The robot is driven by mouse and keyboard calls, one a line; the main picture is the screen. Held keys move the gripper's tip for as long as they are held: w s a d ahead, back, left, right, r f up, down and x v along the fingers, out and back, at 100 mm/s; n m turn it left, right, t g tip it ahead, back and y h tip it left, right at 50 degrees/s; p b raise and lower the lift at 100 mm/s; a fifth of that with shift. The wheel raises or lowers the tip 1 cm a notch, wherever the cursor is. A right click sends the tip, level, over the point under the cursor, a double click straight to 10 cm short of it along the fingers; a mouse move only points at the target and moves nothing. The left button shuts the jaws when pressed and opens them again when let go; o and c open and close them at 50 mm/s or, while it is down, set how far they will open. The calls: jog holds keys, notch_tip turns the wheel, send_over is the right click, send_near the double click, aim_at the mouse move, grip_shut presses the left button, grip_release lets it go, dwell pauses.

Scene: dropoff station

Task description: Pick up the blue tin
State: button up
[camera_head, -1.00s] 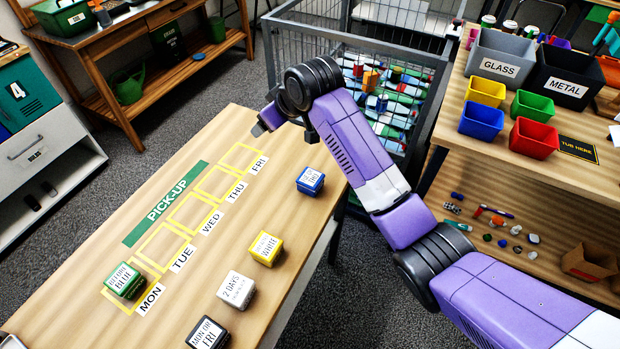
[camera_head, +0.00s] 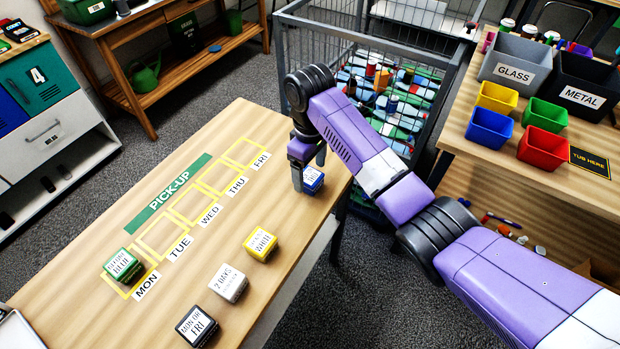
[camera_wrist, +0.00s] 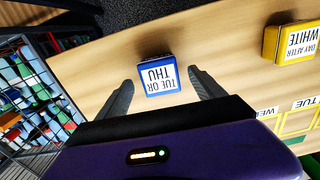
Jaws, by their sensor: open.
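The blue tin (camera_head: 313,181) stands upright on the wooden table near its right end, with a white label on its lid. In the wrist view the blue tin (camera_wrist: 157,76) shows its label reading "TUE OR THU" upside down. My gripper (camera_head: 308,176) is over the tin and partly covers it in the head view. In the wrist view my gripper's two fingers (camera_wrist: 163,90) are spread apart, one to each side of the tin, with gaps and nothing held. I cannot tell how high the fingertips are above the table.
A yellow tin (camera_head: 260,245), a white tin (camera_head: 229,284), a black tin (camera_head: 197,327) and a green tin (camera_head: 124,266) stand on the same table. Yellow outlined squares run along the PICK-UP strip (camera_head: 168,194). A wire cage (camera_head: 345,45) stands behind the table's right end.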

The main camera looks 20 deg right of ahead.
jog(key=shift+f, duration=1.35)
jog(key=c, duration=1.5)
jog(key=shift+o, duration=0.2)
jog(key=shift+r, duration=0.1)
